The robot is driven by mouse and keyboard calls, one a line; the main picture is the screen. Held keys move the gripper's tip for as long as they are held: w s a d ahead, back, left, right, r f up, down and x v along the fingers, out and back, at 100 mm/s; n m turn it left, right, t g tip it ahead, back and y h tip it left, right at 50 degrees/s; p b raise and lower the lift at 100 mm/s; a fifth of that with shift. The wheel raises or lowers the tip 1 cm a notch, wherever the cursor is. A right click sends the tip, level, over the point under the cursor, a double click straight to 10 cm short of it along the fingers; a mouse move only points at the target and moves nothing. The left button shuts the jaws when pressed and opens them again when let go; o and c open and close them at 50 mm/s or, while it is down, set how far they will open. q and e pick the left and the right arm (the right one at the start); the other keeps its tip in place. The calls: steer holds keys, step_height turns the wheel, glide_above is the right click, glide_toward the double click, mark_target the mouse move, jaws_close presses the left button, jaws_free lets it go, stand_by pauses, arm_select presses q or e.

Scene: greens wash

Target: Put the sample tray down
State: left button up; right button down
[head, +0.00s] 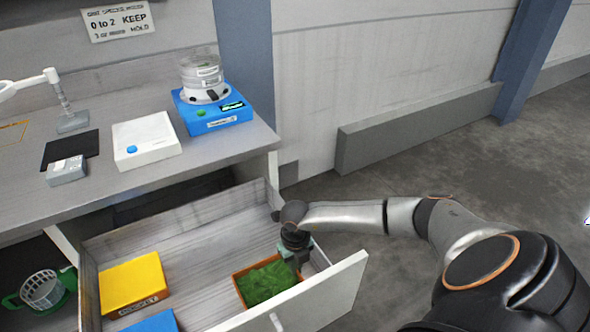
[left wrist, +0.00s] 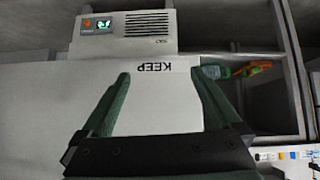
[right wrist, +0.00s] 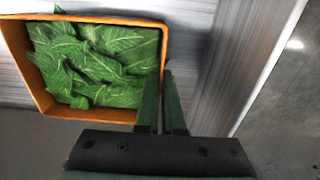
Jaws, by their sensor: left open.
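The sample tray (head: 240,289) is a small orange tray filled with green leaves, seen at the right end of the open drawer in the head view. In the right wrist view the tray (right wrist: 40,92) shows at upper left, looking level. My right gripper (head: 296,262) is at its right side. In the right wrist view the gripper's fingers (right wrist: 163,95) are close together with the tray's right wall between them. Whether the tray touches the drawer floor I cannot tell. My left gripper (left wrist: 155,100) is open and empty, facing a white panel marked KEEP; it is outside the head view.
The open drawer (head: 205,262) also holds a yellow box (head: 132,282) and a blue box (head: 155,322). The drawer's middle is bare. On the counter above stand a blue device (head: 212,112), a white box (head: 146,140) and a small grey device (head: 66,170). A white basket (head: 42,290) sits lower left.

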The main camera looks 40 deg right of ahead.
steer(key=shift+a+f, duration=0.15)
steer(key=shift+f, duration=0.8)
steer(key=shift+f, duration=0.15)
steer(key=c, duration=1)
jaws_free()
steer(key=shift+c, duration=0.2)
step_height(320, 180, up, 12)
steer(key=shift+r+p, duration=0.2)
steer(key=shift+p, duration=0.3)
